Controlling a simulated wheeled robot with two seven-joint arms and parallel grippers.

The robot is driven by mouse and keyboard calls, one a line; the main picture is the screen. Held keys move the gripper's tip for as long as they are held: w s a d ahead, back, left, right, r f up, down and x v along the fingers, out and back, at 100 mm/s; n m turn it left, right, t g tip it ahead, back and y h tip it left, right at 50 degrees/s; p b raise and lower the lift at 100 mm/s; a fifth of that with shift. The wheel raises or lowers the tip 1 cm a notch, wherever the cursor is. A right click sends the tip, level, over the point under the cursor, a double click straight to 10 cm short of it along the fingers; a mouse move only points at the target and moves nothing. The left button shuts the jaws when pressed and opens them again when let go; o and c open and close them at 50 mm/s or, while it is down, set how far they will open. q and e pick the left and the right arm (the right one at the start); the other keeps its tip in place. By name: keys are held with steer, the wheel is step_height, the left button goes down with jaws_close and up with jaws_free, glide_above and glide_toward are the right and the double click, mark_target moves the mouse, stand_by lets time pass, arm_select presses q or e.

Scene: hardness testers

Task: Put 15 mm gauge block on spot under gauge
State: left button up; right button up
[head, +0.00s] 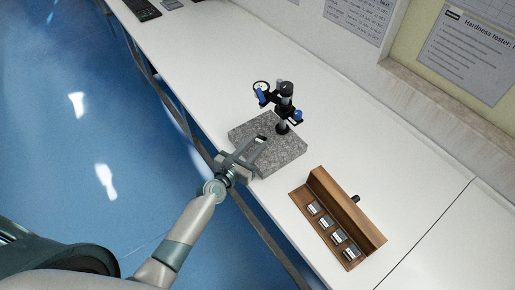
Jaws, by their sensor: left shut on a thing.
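The gauge (262,93), with a round dial and blue parts, is carried on a dark post (285,100) that stands on a speckled grey stone base (288,158). My left gripper (256,146) reaches over the front left part of the base, below the gauge in the picture. It is shut on a small gauge block (261,139), mostly hidden between the fingertips. I cannot tell whether the block touches the stone, and its size marking is not readable. The spot under the gauge cannot be made out. My right gripper is not in view.
A wooden box (372,229) holding several metallic gauge blocks (338,237) sits right of the base on the white table (225,75). Printed sheets hang on the back wall.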

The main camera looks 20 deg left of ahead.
arm_select(q)
steer(key=shift+a, duration=0.1)
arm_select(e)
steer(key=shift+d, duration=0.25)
arm_select(q)
steer(key=shift+s, duration=0.1)
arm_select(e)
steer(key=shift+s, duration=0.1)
arm_select(q)
steer(key=shift+f, duration=0.1)
steer(key=o, duration=1)
steer(key=shift+o, duration=0.5)
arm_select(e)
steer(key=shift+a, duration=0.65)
arm_select(q)
steer(key=shift+r, duration=0.2)
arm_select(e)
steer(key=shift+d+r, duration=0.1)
